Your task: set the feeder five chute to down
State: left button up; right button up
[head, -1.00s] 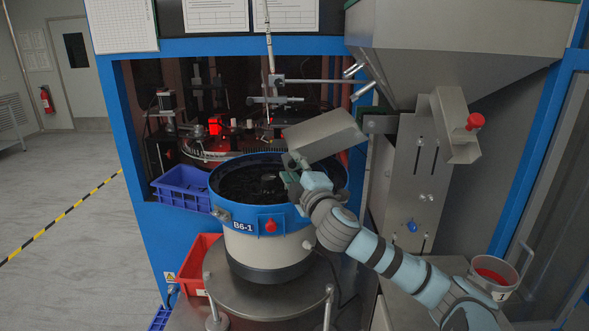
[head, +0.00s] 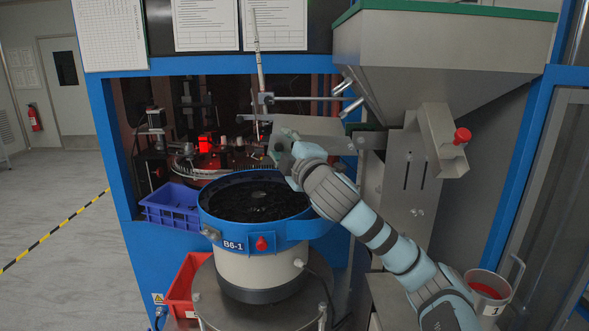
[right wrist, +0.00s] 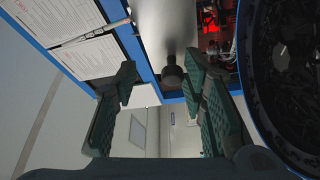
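A grey metal chute (head: 328,139) sits above the back of the round feeder bowl, close to level, at the foot of the big hopper. A dark round knob (right wrist: 173,76) sticks out from the chute's underside or end in the right wrist view, where the chute (right wrist: 164,25) also shows. My right gripper (head: 284,145) is at the chute's left end in the head view. Its fingers (right wrist: 160,78) are spread, with the knob between them in the picture; I see no clear contact. The feeder (head: 255,245) is labelled B6-1. My left gripper is not in view.
The bowl (head: 258,200) of black parts lies below my right gripper. A blue bin (head: 170,210) and a red bin (head: 183,290) stand left of it. The hopper (head: 440,50) hangs at upper right, above a bracket with a red knob (head: 462,136). Open floor lies left.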

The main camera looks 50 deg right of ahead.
jog(key=a+f+b+v, duration=0.1)
jog(key=f+b+v, duration=0.2)
jog(key=b+v, duration=1.1)
jog(key=shift+s+a, duration=0.4)
jog(key=shift+s, duration=0.05)
jog(key=shift+d, duration=0.1)
jog(key=shift+c, duration=0.3)
